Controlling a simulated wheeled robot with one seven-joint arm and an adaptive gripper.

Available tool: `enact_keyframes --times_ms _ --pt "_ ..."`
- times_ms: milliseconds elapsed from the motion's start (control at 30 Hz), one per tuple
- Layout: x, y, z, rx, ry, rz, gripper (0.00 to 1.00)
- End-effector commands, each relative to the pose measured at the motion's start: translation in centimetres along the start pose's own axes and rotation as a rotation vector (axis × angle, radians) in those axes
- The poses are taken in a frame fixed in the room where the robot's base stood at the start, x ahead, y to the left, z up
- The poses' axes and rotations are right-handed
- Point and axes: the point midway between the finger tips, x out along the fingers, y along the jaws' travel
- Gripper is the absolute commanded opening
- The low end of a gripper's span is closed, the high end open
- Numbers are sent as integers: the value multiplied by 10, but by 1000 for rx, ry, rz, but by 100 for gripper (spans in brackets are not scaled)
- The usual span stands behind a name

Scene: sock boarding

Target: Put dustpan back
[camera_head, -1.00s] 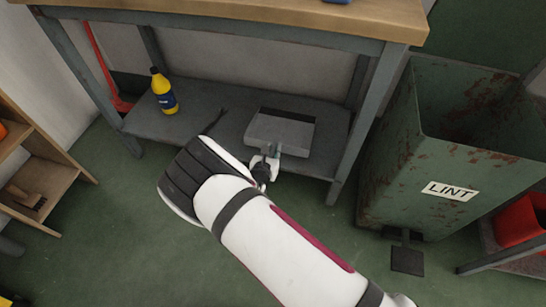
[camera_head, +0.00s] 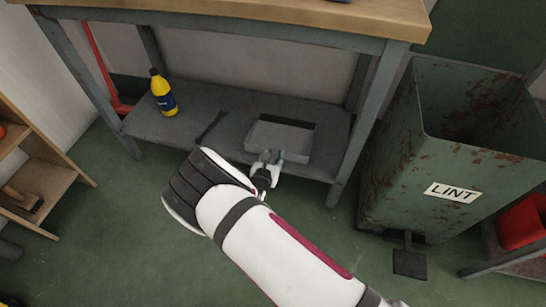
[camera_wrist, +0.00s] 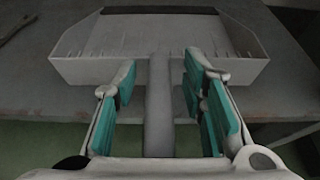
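The grey dustpan (camera_head: 280,138) rests on the lower shelf (camera_head: 225,100) of the workbench, near its front right part. In the wrist view the pan (camera_wrist: 120,38) lies ahead, with its handle (camera_wrist: 160,105) pointing back toward me. My gripper (camera_head: 269,158) is at the front edge of the shelf, around the handle. Its teal-padded fingers (camera_wrist: 160,95) stand apart on both sides of the handle, with a visible gap on each side. The handle's near end is hidden by the gripper body.
A yellow and blue bottle (camera_head: 163,93) and a dark slim tool (camera_head: 211,126) are on the shelf to the left. A bench leg (camera_head: 357,137) and the green LINT bin (camera_head: 400,165) stand to the right. A wooden shelf unit (camera_head: 60,180) with a brush is at left.

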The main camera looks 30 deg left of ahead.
Motion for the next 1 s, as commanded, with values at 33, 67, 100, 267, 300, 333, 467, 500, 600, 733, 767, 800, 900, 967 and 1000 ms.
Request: enact_keyframes --times_ms 33,67,100,267,300,333,467,500,600,733,767,800,900,967,1000 --pt "-2 0 2 0 0 1 38" --pt "-5 0 2 -1 1 1 38" --pt "-10 0 2 -1 2 0 38" --pt "-39 1 4 -1 2 1 38" --pt "-48 1 4 -1 1 1 38" --pt "-54 1 4 -2 2 1 38" --pt "-81 1 4 -1 1 1 38" --pt "-88 1 4 0 1 1 38" --pt "-103 1 4 0 0 1 38" --pt "-116 0 2 0 1 1 38" --pt "-117 0 2 0 1 0 38" --pt "-119 0 2 0 0 0 38" --pt "-121 0 2 1 -1 0 38" --pt "-121 0 2 1 -1 0 38" --pt "-121 0 1 1 -1 0 38"
